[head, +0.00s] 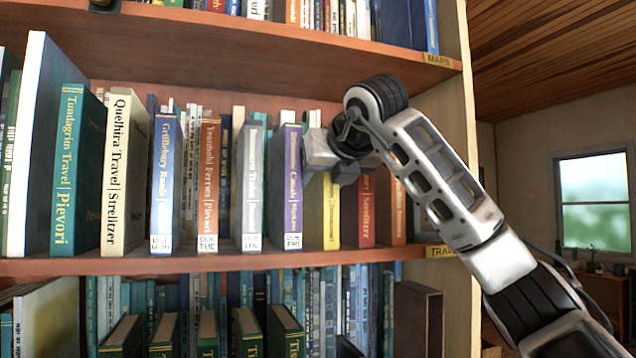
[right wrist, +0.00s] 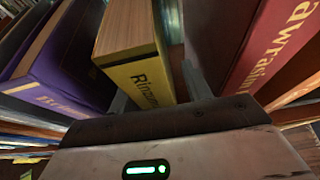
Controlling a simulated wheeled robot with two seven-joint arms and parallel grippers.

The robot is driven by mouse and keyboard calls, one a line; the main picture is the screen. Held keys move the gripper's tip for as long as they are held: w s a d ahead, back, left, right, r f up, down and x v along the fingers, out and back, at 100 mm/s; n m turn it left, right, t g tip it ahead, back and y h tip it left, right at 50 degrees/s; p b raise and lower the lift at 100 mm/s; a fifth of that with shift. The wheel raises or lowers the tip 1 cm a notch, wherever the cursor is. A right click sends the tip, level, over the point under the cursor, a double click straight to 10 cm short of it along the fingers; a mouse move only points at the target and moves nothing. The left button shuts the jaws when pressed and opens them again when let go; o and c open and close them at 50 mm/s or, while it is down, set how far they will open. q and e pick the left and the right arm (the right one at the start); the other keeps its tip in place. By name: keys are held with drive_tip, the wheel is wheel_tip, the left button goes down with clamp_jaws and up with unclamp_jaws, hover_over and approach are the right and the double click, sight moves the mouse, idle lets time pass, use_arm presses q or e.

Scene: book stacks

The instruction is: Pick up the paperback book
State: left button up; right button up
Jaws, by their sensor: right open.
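A yellow book (head: 324,215) stands upright on the middle shelf in the head view, its upper part hidden by my right gripper (head: 330,165). In the right wrist view the same yellow book (right wrist: 148,80), with dark lettering on its spine, rises between the two fingers of my right gripper (right wrist: 157,95). The fingers are open, one on each side of the book. I cannot tell whether they touch it. No label marks which book is the paperback. My left gripper is not in view.
A purple book (head: 289,190) stands left of the yellow one and a red book (head: 366,210) right of it. More books fill the middle shelf (head: 200,262) to the left. The shelf above and the one below hold books too. A window (head: 595,200) is at the far right.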

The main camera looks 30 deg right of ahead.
drive_tip(key=shift+w+f, duration=0.1)
drive_tip(key=shift+w, duration=0.1)
clamp_jaws()
